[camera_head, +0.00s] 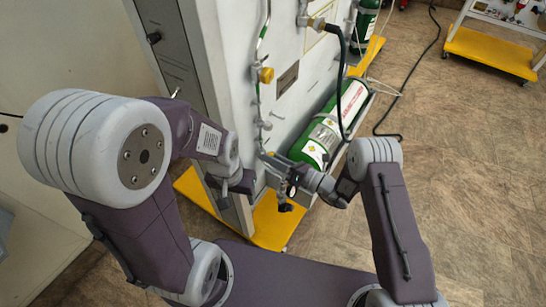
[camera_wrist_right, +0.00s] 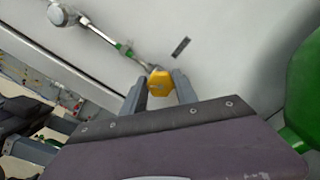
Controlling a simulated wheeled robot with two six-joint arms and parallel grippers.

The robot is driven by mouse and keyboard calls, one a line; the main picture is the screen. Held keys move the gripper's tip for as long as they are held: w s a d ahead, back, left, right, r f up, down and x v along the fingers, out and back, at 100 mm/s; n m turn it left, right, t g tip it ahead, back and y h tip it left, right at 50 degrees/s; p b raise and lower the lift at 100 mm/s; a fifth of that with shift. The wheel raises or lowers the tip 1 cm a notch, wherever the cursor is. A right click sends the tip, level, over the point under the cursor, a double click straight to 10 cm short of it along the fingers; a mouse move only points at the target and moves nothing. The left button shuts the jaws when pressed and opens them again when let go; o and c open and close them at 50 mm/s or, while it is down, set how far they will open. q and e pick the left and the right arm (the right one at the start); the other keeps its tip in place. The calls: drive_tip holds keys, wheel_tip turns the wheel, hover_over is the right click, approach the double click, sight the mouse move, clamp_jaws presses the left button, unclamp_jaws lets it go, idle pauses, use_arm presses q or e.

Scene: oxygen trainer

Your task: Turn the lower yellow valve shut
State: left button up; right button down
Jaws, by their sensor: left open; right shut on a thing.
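The lower yellow valve (camera_wrist_right: 160,83) is a faceted yellow knob on the pale panel. In the right wrist view it sits between the two fingers of my right gripper (camera_wrist_right: 160,88), which is shut on it. In the head view my right gripper (camera_head: 272,166) reaches the panel's pipe from the right and mostly hides this valve. The upper yellow valve (camera_head: 265,75) is higher on the same pipe and is clear of both grippers. My left gripper (camera_head: 236,186) is open and apart from the valve, at the panel's near edge, lower left of my right gripper.
A green and white cylinder (camera_head: 328,124) lies tilted along the panel (camera_head: 238,60), close to my right gripper. A dark hose (camera_head: 343,75) hangs above it. The yellow base (camera_head: 270,225) is below. A cart (camera_head: 492,52) stands at the far right. The floor at right is largely free.

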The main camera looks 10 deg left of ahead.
drive_tip(key=shift+f+m+p, duration=0.15)
drive_tip(key=shift+m+p, duration=0.45)
drive_tip(key=shift+m, duration=2.9)
drive_tip(key=c, duration=0.9)
unclamp_jaws()
drive_tip(key=shift+c, duration=0.2)
drive_tip(key=shift+d, duration=0.1)
drive_tip(key=p+v, duration=0.1)
drive_tip(key=v, duration=0.8)
